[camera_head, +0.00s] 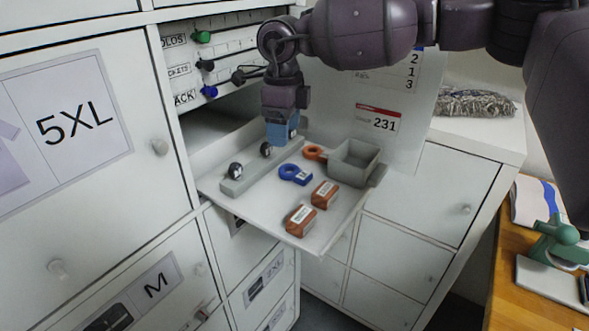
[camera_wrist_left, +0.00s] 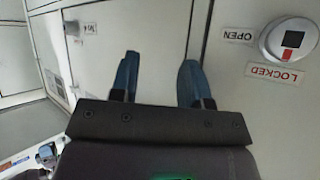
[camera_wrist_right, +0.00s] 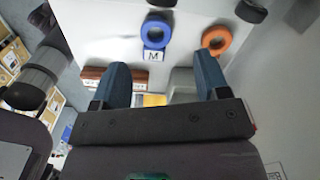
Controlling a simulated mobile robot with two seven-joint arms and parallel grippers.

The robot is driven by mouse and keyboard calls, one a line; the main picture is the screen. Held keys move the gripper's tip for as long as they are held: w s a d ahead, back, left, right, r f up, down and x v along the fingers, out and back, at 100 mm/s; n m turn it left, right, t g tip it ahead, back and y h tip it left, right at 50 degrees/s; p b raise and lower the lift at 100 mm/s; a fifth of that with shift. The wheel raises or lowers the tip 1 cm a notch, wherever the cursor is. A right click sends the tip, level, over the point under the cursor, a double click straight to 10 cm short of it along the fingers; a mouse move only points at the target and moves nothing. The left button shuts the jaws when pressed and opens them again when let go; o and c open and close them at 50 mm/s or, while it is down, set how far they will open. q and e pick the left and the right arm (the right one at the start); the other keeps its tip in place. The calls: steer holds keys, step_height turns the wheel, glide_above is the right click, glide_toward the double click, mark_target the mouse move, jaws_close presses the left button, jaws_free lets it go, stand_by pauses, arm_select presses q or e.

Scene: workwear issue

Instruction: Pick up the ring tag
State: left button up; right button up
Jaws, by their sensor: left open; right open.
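A blue ring tag (camera_head: 302,179) with a white label lies on the pulled-out white tray (camera_head: 257,215); in the right wrist view the label of the blue ring tag (camera_wrist_right: 153,56) reads M. An orange ring tag (camera_head: 321,156) lies behind it, beside the grey bin, and the orange ring (camera_wrist_right: 231,39) also shows in the right wrist view. My right gripper (camera_head: 282,131) is open, empty and above the tray, up and left of both tags. My left gripper (camera_wrist_left: 160,78) is open and empty, facing white cabinet fronts, away from the tray.
On the tray stand a grey open bin (camera_head: 344,174), two brown labelled blocks (camera_head: 325,194) (camera_head: 300,220) and a grey bar (camera_head: 258,173) with dark knobs. A lock dial (camera_wrist_left: 290,40) is near my left gripper.

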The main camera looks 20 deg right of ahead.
mark_target(285, 167)
step_height(285, 167, down, 2)
steer(key=shift+s+f, duration=0.15)
steer(key=shift+f, duration=0.4)
steer(key=shift+d+f, duration=0.1)
steer(key=shift+f, duration=0.3)
steer(key=f, duration=0.1)
steer(key=f+p, duration=0.1)
steer(key=f, duration=0.2)
steer(key=shift+s+d, duration=0.2)
steer(key=shift+s, duration=0.05)
steer(key=shift+f, duration=0.3)
arm_select(q)
steer(key=shift+a+r, duration=0.1)
steer(key=shift+r, duration=0.55)
arm_select(e)
steer(key=c, duration=0.8)
arm_select(q)
steer(key=shift+s+f, duration=0.1)
steer(key=shift+s, duration=0.1)
